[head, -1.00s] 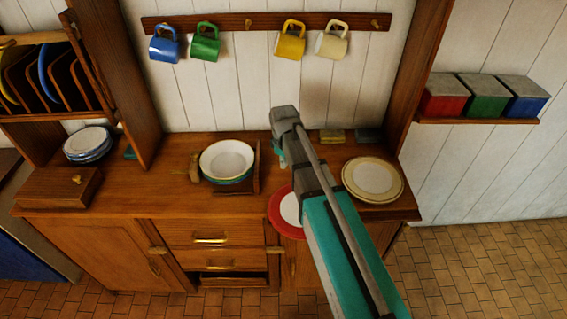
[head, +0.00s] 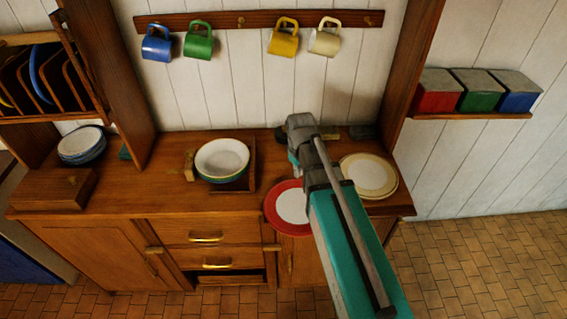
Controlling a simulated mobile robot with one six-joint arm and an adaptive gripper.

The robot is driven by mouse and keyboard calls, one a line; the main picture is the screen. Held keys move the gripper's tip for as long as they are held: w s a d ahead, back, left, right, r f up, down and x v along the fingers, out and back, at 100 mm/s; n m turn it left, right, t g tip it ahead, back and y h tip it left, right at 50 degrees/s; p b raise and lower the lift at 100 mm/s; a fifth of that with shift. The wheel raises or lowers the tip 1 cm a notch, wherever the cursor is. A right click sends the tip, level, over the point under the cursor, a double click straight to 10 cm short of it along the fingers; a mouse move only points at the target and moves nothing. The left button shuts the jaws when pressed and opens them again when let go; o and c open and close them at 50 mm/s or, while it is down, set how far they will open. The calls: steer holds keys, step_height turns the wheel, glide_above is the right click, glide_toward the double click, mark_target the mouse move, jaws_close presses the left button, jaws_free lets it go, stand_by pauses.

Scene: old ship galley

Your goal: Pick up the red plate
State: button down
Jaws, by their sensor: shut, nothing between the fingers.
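The red plate (head: 289,207) lies flat on the wooden counter near its front edge in the head view. It has a red rim and a white centre. My arm covers its right edge. My gripper (head: 294,166) is just behind the plate and mostly hidden by my own wrist; only a small teal and grey part shows. It is shut and empty. I cannot tell its exact height above the counter.
A stack of white and teal dishes (head: 221,159) stands left of the plate beside a wooden divider. Cream plates (head: 369,176) lie to the right, close to my arm. Blue-rimmed dishes (head: 81,144) are far left. Mugs hang from a rail (head: 220,20) above.

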steer(key=s+d+m, duration=0.6)
steer(key=s, duration=0.3)
steer(key=shift+d+m, duration=0.3)
steer(key=shift+m, duration=0.1)
steer(key=shift+s+a, duration=0.1)
